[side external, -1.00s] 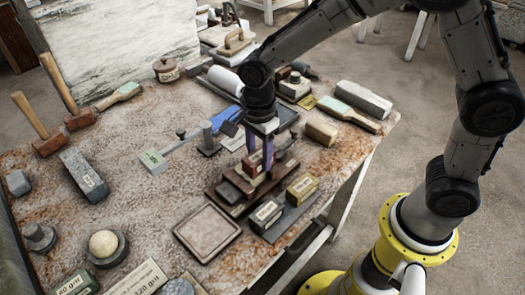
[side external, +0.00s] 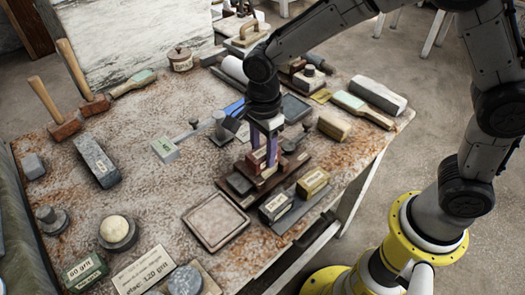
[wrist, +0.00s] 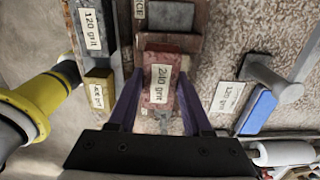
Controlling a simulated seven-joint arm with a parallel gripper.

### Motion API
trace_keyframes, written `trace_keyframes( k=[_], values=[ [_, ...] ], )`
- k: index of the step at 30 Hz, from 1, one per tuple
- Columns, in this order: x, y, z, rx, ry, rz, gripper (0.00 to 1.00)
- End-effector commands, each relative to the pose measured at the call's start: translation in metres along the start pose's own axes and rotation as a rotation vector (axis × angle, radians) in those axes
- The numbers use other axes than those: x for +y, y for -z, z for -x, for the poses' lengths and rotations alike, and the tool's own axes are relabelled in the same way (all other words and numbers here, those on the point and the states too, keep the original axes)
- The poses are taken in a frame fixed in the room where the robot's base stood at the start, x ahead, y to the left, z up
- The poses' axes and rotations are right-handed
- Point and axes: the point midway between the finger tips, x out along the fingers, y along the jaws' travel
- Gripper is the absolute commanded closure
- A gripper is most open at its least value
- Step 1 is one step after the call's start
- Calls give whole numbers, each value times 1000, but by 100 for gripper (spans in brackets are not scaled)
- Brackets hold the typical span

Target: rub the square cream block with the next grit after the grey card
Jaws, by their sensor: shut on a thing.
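My gripper (wrist: 160,115) is shut on a red block (wrist: 160,80) labelled "240 grit". In the side view the red block (side external: 261,160) is between my purple fingers, at the dark wooden rack (side external: 280,177); whether it touches the rack is unclear.
A yellow block (side external: 312,182) and a pale-labelled block (side external: 275,206) stand on a grey strip in front of the rack. A shallow square tray (side external: 215,222) is to their left. A metal post (side external: 220,125) stands behind left. The table's left middle is fairly clear.

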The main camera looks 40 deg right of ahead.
Motion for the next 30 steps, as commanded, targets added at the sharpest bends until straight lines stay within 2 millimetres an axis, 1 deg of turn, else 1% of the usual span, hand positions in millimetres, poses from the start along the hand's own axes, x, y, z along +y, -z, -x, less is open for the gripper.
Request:
trace_keyframes(
  k=[6, 9, 19, 27, 30],
  values=[
    [-1, 15, 11, -2, 5, -2, 100],
    [-1, 18, 13, -1, 3, -2, 100],
    [-2, 18, 13, -1, 3, -1, 100],
    [-21, 17, 10, -2, 4, -1, 100],
    [-25, 17, 9, -1, 4, 0, 100]
  ],
)
